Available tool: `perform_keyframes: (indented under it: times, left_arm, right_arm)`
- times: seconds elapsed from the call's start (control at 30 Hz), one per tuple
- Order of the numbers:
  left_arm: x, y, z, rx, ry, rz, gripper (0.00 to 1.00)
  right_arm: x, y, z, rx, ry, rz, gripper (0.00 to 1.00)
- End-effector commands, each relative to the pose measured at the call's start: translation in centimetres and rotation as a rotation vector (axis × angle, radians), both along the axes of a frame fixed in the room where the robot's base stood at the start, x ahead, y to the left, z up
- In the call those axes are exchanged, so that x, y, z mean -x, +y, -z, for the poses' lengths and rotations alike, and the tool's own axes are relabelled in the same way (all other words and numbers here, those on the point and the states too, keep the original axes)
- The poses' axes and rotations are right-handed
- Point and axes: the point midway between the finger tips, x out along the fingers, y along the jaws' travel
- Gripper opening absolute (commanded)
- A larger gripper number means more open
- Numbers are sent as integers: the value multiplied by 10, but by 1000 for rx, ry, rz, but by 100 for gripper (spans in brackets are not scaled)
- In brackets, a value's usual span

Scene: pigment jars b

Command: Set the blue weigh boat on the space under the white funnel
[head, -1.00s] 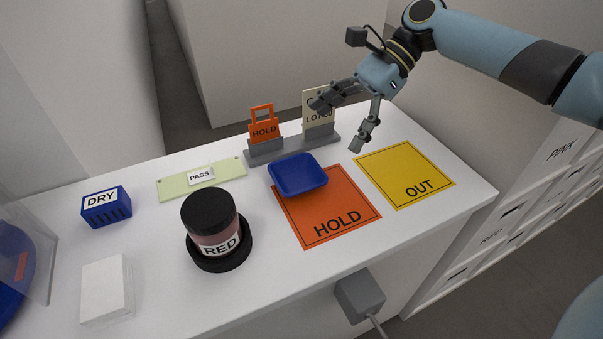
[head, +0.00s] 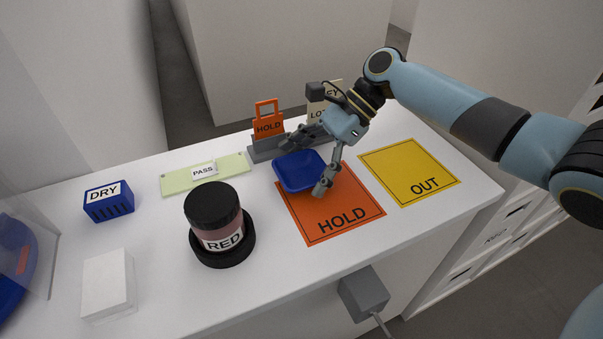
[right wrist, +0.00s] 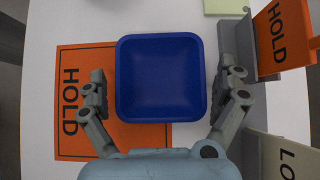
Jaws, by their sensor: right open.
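The blue weigh boat (head: 299,171) is a shallow, empty square dish. It sits over the upper left part of the orange HOLD mat (head: 341,222). My right gripper (head: 305,168) is open, with one finger on each side of the boat. In the right wrist view the boat (right wrist: 161,78) lies between the two spread fingers (right wrist: 168,92), with a visible gap on both sides. My left gripper is not in view. No white funnel shows in these frames.
Behind the boat a grey rack (head: 265,150) holds an orange HOLD tag (head: 268,127) and a cream tag. A yellow OUT mat (head: 409,173) lies bare at right. The RED jar (head: 219,228), a PASS strip (head: 230,168), a blue DRY block (head: 109,205) and a white block (head: 107,285) stand left.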

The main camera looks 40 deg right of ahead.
Motion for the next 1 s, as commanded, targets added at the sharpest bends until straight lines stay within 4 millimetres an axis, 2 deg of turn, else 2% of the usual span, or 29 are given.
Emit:
perform_keyframes:
  times: [0.1, 0.33, 0.77, 0.87, 1.0]
  left_arm:
    - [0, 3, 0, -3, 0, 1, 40]
    - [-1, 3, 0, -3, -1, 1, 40]
    - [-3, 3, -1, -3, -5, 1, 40]
    - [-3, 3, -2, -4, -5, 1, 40]
    - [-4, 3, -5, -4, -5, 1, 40]
  right_arm:
    - [0, 0, 0, 0, 0, 0, 100]
    - [0, 0, 0, 0, 0, 0, 71]
    - [0, -1, -3, 0, -1, -1, 66]
    - [0, -1, -10, 0, -2, -2, 66]
    - [0, -1, -30, 1, -2, -2, 66]
